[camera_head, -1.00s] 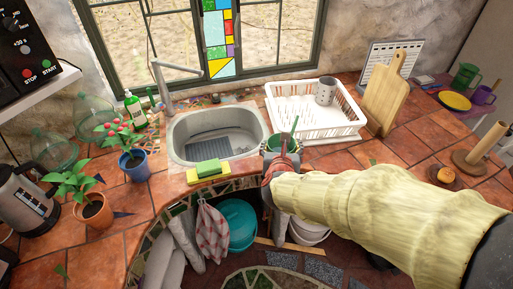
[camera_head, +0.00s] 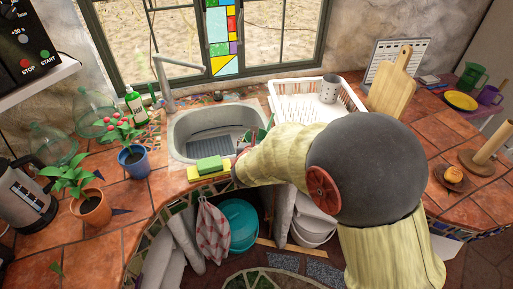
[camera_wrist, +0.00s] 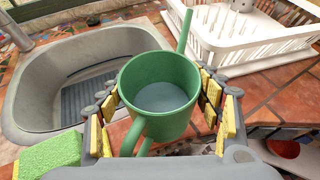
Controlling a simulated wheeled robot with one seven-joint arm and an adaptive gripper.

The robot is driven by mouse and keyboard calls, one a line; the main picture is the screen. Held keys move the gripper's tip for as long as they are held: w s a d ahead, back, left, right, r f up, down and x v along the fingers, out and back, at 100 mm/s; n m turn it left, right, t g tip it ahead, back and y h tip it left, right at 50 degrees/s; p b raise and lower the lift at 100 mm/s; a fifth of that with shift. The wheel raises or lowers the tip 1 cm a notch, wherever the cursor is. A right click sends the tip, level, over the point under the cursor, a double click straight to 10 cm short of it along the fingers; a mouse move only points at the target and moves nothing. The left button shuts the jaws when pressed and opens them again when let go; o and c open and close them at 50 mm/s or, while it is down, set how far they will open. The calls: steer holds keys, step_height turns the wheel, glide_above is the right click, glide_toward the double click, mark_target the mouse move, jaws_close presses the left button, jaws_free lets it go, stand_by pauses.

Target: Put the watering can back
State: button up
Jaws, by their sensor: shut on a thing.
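The green watering can (camera_wrist: 160,95) is upright between my gripper's yellow-padded fingers (camera_wrist: 162,112) in the wrist view. Its handle points toward my wrist and its spout rises at the far side. The can's inside looks pale grey-blue at the bottom. My gripper is shut on the can at the sink's right front edge. In the head view my arm hides most of the can, and only a bit of green (camera_head: 262,135) shows beside the sink.
The sink (camera_head: 215,130) lies just left of the can, with a green and yellow sponge (camera_head: 209,168) at its front edge. A white dish rack (camera_head: 312,103) with a grey cup is behind right. Two potted plants (camera_head: 130,153) (camera_head: 92,208) stand left on the tiled counter.

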steer(key=shift+w+a+f, duration=0.15)
steer(key=shift+f, duration=0.15)
steer(key=shift+f+b, duration=0.7)
steer(key=shift+f, duration=0.75)
steer(key=shift+f, duration=0.15)
steer(key=o, duration=1.9)
steer(key=shift+o, duration=0.7)
